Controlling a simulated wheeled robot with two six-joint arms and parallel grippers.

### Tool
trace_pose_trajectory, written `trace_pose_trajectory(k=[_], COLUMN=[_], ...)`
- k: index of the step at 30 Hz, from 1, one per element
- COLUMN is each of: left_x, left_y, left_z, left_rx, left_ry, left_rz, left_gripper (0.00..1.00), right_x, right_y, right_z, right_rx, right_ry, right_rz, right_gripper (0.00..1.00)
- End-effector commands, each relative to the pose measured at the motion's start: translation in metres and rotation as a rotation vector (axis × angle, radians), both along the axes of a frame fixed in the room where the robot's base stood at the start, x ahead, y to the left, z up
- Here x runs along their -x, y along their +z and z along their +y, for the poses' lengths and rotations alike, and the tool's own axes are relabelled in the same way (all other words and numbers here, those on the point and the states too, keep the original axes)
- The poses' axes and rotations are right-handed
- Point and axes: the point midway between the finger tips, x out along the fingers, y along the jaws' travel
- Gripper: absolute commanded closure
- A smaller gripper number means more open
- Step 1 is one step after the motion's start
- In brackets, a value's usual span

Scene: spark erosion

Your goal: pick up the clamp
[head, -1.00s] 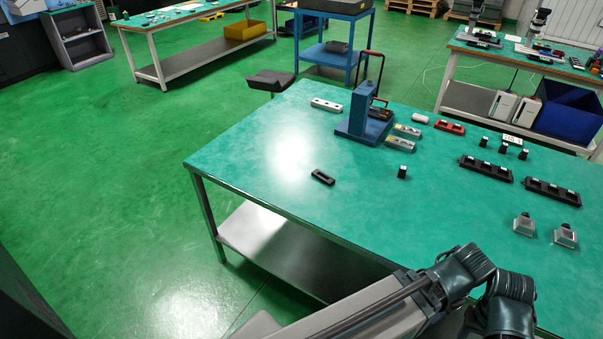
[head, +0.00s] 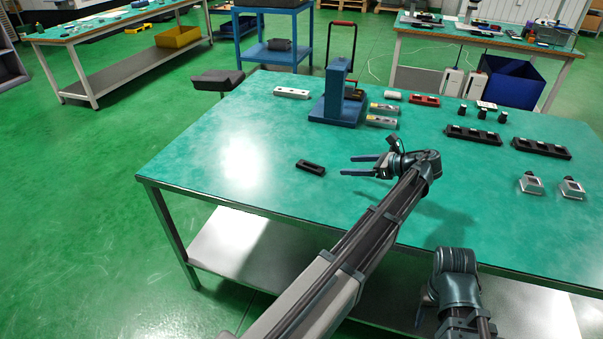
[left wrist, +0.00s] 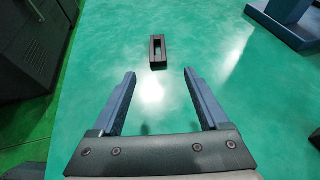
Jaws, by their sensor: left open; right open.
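A small black oblong piece with a slot through it, which looks like the clamp (head: 310,167), lies flat on the green table left of centre. It also shows in the left wrist view (left wrist: 158,52), just beyond and between the fingertips. My left gripper (head: 344,166) is open and empty above the table, its two blue fingers pointing left at the clamp, a short gap away. Both fingers show apart in the left wrist view (left wrist: 159,74). My right gripper (head: 424,304) is low at the table's front edge, largely hidden by its own wrist.
A blue stand (head: 338,100) rises behind the clamp, with a white block (head: 291,93) to its left. Grey blocks, a red block (head: 424,100), black trays (head: 473,135) and two silver pieces (head: 530,184) lie to the right. The table around the clamp is clear.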

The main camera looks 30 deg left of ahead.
Motion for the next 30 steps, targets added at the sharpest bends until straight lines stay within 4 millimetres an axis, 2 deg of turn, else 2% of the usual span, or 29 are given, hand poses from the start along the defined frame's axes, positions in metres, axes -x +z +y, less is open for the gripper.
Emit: trace_pose_trajectory(k=[7,15,19,30], left_x=[-0.001,0.001,0.001,0.001], left_y=[-0.004,-0.025,-0.031,-0.034], left_z=[0.012,0.057,0.073,0.083], left_rx=[-0.011,-0.01,-0.01,-0.009], left_ry=[-0.001,-0.001,-0.002,-0.003], left_rz=[0.016,0.015,0.013,0.013], left_gripper=[0.22,0.22,0.22,0.22], right_x=[0.0,0.0,0.0,0.0], right_y=[-0.006,-0.027,-0.032,-0.035], right_z=[0.0,0.0,0.0,0.0], right_rx=[0.0,0.0,0.0,0.0], right_ry=[0.0,0.0,0.0,0.0], right_rz=[0.0,0.0,0.0,0.0], right_gripper=[0.5,0.5,0.5,0.5])
